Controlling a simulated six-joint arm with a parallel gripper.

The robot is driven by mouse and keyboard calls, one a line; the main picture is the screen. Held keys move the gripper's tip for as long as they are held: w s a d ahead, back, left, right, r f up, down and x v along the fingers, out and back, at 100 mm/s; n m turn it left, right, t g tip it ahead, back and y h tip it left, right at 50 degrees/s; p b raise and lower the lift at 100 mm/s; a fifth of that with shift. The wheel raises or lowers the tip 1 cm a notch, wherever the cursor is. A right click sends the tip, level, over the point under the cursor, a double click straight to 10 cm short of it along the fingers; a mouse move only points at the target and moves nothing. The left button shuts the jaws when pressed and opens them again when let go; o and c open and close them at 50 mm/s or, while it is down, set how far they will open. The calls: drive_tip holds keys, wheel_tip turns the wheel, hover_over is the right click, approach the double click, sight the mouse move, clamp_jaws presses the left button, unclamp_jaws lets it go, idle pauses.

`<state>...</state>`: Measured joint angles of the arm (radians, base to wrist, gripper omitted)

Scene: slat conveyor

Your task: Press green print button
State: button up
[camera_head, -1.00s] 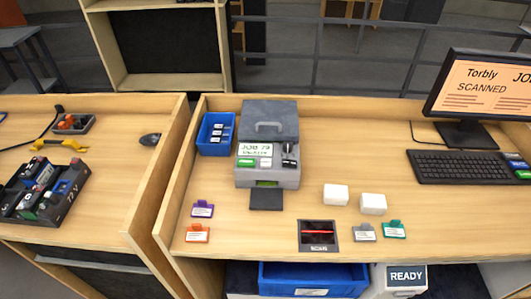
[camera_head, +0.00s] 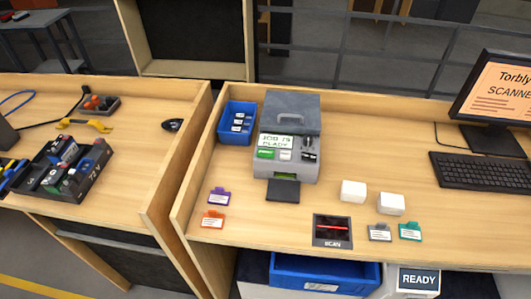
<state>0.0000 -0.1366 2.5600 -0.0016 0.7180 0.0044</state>
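A grey printer (camera_head: 290,140) with a handled lid stands on the right-hand wooden desk. Its small screen (camera_head: 279,141) shows text that seems to read a job number and READY. Below the screen are a green button (camera_head: 265,154), a white button (camera_head: 286,155) and a dark control (camera_head: 309,156). A dark output tray (camera_head: 283,190) sticks out at the printer's front. My gripper is not in view.
A blue bin (camera_head: 237,122) stands left of the printer. Purple (camera_head: 218,196), orange (camera_head: 212,219), grey (camera_head: 379,232) and teal (camera_head: 410,231) tags, two white blocks (camera_head: 353,191) and a scan pad (camera_head: 332,231) lie in front. A monitor (camera_head: 495,95) and keyboard (camera_head: 480,170) are right.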

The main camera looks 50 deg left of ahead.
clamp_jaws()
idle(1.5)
